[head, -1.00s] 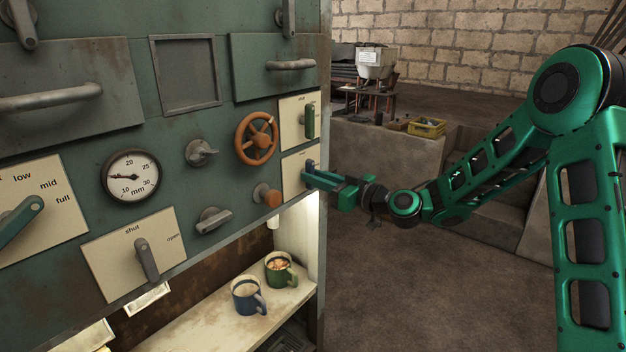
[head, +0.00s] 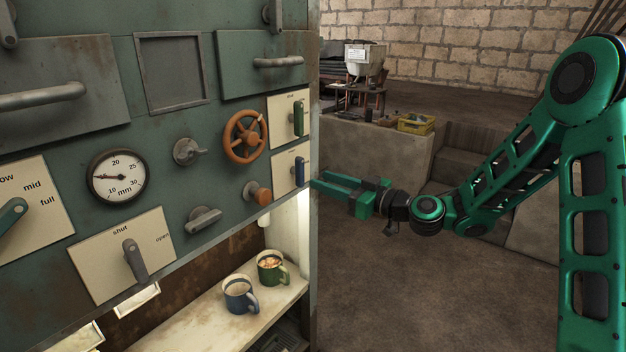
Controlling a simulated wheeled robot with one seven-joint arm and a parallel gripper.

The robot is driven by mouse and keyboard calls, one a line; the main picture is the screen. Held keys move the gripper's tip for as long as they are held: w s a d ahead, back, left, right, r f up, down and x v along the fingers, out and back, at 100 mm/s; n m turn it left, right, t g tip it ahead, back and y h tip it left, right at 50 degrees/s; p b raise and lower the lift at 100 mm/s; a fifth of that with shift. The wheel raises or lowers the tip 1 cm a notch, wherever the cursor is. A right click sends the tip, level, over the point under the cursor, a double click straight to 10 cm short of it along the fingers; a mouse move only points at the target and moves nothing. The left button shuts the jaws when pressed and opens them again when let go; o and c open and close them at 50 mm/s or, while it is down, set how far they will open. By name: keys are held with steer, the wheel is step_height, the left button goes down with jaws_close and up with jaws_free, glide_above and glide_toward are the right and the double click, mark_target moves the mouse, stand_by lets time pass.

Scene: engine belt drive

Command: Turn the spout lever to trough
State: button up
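A small cream plate (head: 285,176) at the right edge of the panel carries a blue lever (head: 300,171), which stands roughly upright. The plate's lettering is too small to read, so I cannot tell whether this is the spout lever or which setting is trough. My gripper (head: 316,180) is just right of the blue lever, its two green fingers pointing left at it with a gap between them. It is open and looks empty, apart from the lever.
Above is a plate with a green lever (head: 298,118). An orange handwheel (head: 246,136) and an orange knob (head: 263,196) are to the left. A blue mug (head: 238,296) and a green mug (head: 270,270) stand on the lit shelf below. Open floor lies right of the panel.

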steer(key=shift+v, duration=1.95)
steer(key=s+d+f+m+g+h, duration=0.25)
steer(key=s+d+f+h, duration=0.25)
steer(key=s+d, duration=0.35)
steer(key=s+d+f+m+g+h, duration=0.2)
steer(key=s+d+f+g+h, duration=0.25)
steer(key=s+d, duration=0.4)
steer(key=s+d+r+m+g+h, duration=0.1)
steer(key=s+d+m+g+h, duration=0.1)
steer(key=s+d+m, duration=0.4)
steer(key=s+d+r+m+g+h, duration=0.1)
steer(key=s+d+m, duration=0.5)
steer(key=s, duration=1)
steer(key=d+h, duration=0.1)
steer(key=d, duration=0.2)
steer(key=shift+d+r+g+h, duration=0.3)
steer(key=shift+d+g+h, duration=0.05)
steer(key=shift+d+g, duration=0.05)
